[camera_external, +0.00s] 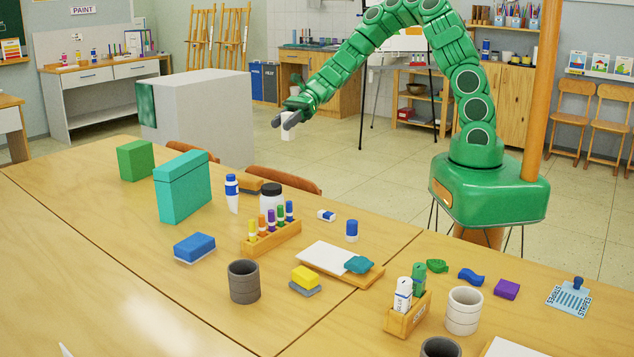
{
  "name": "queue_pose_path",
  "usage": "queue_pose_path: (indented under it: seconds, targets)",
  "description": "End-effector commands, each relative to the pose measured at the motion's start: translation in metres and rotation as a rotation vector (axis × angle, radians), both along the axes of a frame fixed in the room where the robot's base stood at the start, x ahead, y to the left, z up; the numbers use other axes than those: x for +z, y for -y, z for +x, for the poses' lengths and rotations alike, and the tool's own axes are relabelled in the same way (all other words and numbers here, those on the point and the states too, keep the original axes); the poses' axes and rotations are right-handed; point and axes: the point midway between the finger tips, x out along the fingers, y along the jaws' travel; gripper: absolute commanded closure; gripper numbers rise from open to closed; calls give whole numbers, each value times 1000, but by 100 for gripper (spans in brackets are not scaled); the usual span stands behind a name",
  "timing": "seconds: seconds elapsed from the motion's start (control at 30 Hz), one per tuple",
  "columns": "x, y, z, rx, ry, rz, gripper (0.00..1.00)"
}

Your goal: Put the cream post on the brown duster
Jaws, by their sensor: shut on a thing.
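My gripper (292,118) is raised in the air beyond the far edge of the front table, at the upper middle of the picture. It is shut on the cream post (288,131), a small pale block that hangs roughly upright below the dark fingers. The fingers cover part of the post. The brown duster (251,184) appears to be the low brown block with a darker underside near the table's far edge. It is partly hidden behind the jar with the black lid (271,196). The post is well above the duster and apart from it.
A white bottle with a blue cap (232,195), a teal box (182,190) and a rack of coloured markers (271,238) stand near the duster. A brown chair back (290,180) rises just behind it. A large grey block (205,115) stands beyond the table.

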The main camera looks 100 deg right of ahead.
Motion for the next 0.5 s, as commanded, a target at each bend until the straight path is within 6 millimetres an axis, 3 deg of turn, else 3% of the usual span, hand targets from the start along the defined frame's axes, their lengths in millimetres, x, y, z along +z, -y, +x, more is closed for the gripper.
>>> queue_pose_path:
  seconds: [0.5]
  targets:
    - [-33,13,71,2,-1,-3,95]
